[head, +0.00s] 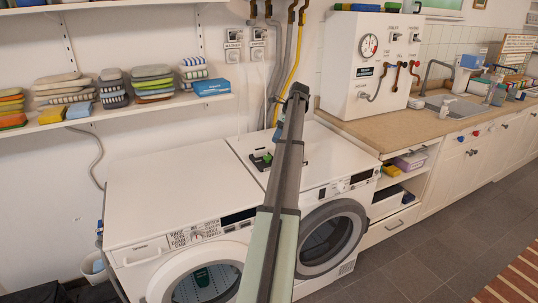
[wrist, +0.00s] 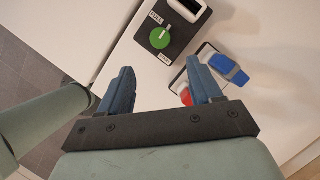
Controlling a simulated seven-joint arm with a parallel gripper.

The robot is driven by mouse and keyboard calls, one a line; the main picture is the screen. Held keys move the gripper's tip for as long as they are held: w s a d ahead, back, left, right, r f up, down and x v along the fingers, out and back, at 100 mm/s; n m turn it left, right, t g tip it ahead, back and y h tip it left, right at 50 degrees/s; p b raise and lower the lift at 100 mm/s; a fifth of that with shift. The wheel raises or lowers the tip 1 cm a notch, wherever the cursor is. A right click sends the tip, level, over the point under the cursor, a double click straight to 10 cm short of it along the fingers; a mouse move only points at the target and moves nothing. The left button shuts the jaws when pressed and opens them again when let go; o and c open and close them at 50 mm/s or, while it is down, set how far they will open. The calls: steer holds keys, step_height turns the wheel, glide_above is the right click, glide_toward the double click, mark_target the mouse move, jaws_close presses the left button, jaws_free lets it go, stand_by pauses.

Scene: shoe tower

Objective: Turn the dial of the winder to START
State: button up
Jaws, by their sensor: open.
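The winder (wrist: 182,42) is a black box on the white machine top, at the top middle of the wrist view. Its round green dial (wrist: 158,40) has a white pointer toward the upper right of the picture. The winder also shows small in the head view (head: 258,163), partly behind my arm. My gripper (wrist: 159,65) is open and empty, its two blue-grey fingers apart, with the dial beyond the gap and not touched. My arm hides the gripper in the head view.
Beside the winder lies a device with a blue lever (wrist: 228,70) and a red button (wrist: 187,97), near the right finger. Two white washing machines (head: 170,190) stand side by side. A white panel box (head: 365,75) stands on the counter at right.

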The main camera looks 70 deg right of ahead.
mark_target(268, 156)
steer(key=x, duration=1.1)
steer(key=shift+w+f, duration=0.15)
steer(key=shift+c, duration=0.2)
steer(key=c, duration=1)
steer(key=shift+n, duration=0.4)
steer(key=n, duration=0.2)
steer(key=n+y, duration=0.2)
steer(key=n, duration=0.1)
steer(key=shift+w+d+n+g, duration=0.1)
steer(key=shift+d+n+g, duration=0.2)
steer(key=shift+d+g, duration=0.1)
steer(key=n+y, duration=0.1)
steer(key=n, duration=0.2)
steer(key=shift+w+n+g, duration=0.1)
steer(key=shift+n+g, duration=0.2)
steer(key=shift+g, duration=0.1)
steer(key=shift+n+g+y, duration=0.5)
steer(key=shift+n+g, duration=0.2)
steer(key=shift+n, duration=1.1)
